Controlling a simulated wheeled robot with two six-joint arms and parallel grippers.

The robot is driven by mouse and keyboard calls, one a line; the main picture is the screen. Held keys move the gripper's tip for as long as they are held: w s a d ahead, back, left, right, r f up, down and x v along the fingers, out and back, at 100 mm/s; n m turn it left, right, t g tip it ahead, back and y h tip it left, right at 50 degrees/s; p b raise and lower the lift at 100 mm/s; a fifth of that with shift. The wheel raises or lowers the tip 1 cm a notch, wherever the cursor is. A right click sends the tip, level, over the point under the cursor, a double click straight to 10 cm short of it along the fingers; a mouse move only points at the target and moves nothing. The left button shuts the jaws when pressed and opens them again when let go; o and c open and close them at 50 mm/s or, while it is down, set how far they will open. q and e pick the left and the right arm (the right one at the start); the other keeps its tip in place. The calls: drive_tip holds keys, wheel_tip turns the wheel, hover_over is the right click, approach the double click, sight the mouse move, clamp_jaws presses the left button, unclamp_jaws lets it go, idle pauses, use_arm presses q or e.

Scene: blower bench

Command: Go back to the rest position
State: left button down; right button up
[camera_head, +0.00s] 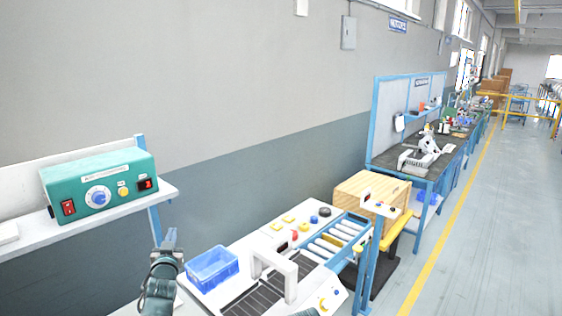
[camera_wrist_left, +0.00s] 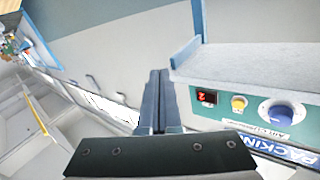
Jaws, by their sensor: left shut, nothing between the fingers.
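My left gripper (camera_head: 171,240) is raised at the lower left of the head view, to the right of the shelf and left of the blue crate. In the left wrist view its two fingers (camera_wrist_left: 159,75) lie together, shut with nothing between them. The teal blower control box (camera_head: 98,186) stands on the shelf to the left of the gripper, apart from it. The box also shows at the right of the left wrist view (camera_wrist_left: 262,106), with a red display, a yellow button and a blue knob.
A white shelf (camera_head: 110,212) on a blue post carries the box. A blue crate (camera_head: 212,267) stands on the bench just right of my gripper. A white arch (camera_head: 291,272) spans a dark conveyor. A roller track (camera_head: 338,232) and a wooden box (camera_head: 362,193) lie beyond.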

use_arm(q)
drive_tip(key=s+d+f+g+h+b, duration=0.1)
drive_tip(key=s+d+f+g, duration=0.15)
drive_tip(key=d+f, duration=0.3)
drive_tip(key=s+d+f+m+g+h+b, duration=0.1)
drive_tip(key=s+d+f+g, duration=0.15)
drive_tip(key=d+f, duration=0.35)
drive_tip(key=s+d+f+g+h, duration=0.1)
drive_tip(key=s+d+f+g, duration=0.15)
drive_tip(key=d+f, duration=0.35)
drive_tip(key=s+d+f+m+g+b, duration=0.1)
drive_tip(key=s+d+f+g, duration=0.2)
drive_tip(key=s, duration=0.4)
drive_tip(key=s+d+f+m+g, duration=0.1)
drive_tip(key=s+d+f+g, duration=0.3)
drive_tip(key=s, duration=0.3)
drive_tip(key=s+d+f+m+g+b, duration=0.1)
drive_tip(key=s+d+f+g, duration=0.2)
drive_tip(key=s, duration=0.4)
drive_tip(key=shift+s+d+f+m+g+b, duration=0.25)
drive_tip(key=shift+s+d+m+g+b, duration=0.15)
drive_tip(key=shift+d, duration=0.1)
drive_tip(key=shift+w, duration=0.1)
idle(1.1)
